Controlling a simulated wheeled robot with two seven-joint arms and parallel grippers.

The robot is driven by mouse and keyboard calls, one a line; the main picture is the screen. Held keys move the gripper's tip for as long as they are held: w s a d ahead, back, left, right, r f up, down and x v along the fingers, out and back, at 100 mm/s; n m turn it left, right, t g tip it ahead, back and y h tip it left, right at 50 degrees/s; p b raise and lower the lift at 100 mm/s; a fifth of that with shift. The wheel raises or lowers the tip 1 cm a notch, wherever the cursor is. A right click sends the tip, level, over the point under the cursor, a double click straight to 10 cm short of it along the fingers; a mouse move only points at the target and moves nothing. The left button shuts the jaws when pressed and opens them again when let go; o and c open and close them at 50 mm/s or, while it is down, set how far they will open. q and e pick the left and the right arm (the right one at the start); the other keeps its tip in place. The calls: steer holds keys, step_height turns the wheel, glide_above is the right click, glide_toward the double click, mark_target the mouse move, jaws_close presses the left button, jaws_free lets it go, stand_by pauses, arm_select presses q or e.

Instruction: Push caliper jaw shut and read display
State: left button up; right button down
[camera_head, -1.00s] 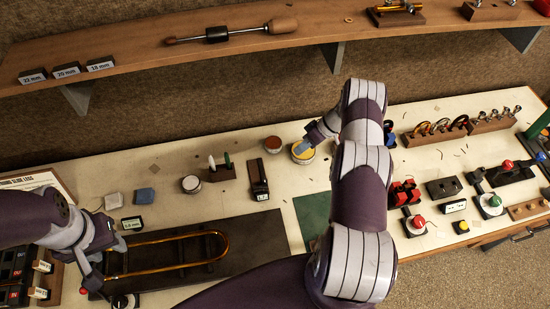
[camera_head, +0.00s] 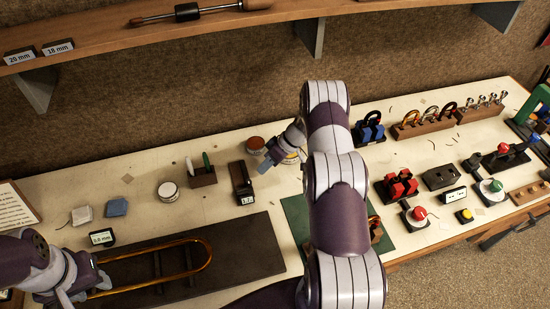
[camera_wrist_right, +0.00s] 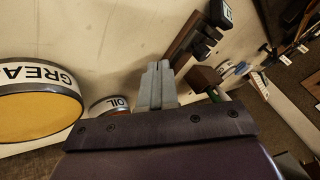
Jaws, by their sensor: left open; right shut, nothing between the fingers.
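The caliper (camera_head: 238,176) appears to be the dark bar with a small lit display (camera_head: 247,198) at its near end, lying on the bench. Its digits are too small to read surely. It also shows in the right wrist view (camera_wrist_right: 190,38), past the fingertips. My right gripper (camera_head: 265,166) is shut and empty, just right of the caliper and apart from it. Its closed fingers show in the right wrist view (camera_wrist_right: 155,84). My left gripper (camera_head: 84,287) is open at the lower left, by the end of the bent brass tube (camera_head: 207,250).
A grease tin (camera_head: 291,157) and an oil tin (camera_head: 255,143) stand close to my right gripper. A small block with two upright sticks (camera_head: 203,178) stands left of the caliper. A dark board (camera_head: 257,250) lies in front. The bench between is clear.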

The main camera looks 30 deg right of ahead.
steer(key=a, duration=0.1)
steer(key=a+p, duration=0.1)
steer(key=s+a, duration=0.1)
steer(key=shift+r+p, duration=0.3)
steer(key=shift+r, duration=0.05)
steer(key=shift+s+a, duration=0.2)
arm_select(q)
step_height(320, 180, up, 3)
steer(key=shift+a+f, duration=0.1)
arm_select(e)
steer(key=shift+f, duration=0.15)
